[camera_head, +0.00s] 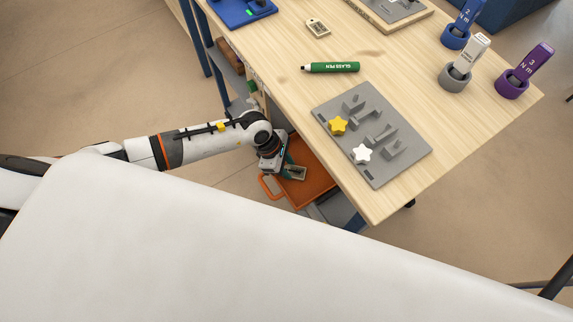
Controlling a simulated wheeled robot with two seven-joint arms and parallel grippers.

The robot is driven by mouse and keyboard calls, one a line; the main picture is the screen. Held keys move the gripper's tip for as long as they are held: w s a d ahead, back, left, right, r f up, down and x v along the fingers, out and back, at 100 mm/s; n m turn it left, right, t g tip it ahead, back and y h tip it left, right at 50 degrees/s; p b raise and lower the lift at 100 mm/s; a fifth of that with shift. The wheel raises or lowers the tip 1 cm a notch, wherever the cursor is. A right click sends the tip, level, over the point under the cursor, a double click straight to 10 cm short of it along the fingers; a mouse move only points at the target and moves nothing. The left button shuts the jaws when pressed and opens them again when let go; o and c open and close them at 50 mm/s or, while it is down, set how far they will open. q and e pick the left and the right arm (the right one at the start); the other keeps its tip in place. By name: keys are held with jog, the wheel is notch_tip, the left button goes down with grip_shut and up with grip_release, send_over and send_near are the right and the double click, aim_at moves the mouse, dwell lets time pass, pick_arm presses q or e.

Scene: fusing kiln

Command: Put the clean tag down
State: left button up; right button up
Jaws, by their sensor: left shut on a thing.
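My left gripper (284,170) reaches in from the left, beside the table's near left edge and over an orange tray (311,196) that sits lower than the tabletop. It is shut on a small pale tag (297,173), which I take for the clean tag. The tag is small and its print cannot be read. Whether it touches the tray cannot be told. My right gripper is not in view.
The wooden table (400,195) bears a grey rack (372,178) with a yellow star knob (338,125) and a white one (362,154). A green glass pen (333,67), another pale tag (317,27) and several upright torque tools in round holders lie beyond.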

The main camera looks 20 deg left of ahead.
pick_arm(q)
jog(key=o, duration=0.9)
jog(key=shift+f, duration=0.1)
jog(key=shift+o, duration=0.2)
jog(key=shift+a+r, duration=0.15)
jog(key=shift+r, duration=0.25)
jog(key=v, duration=1.1)
jog(key=shift+r, duration=0.25)
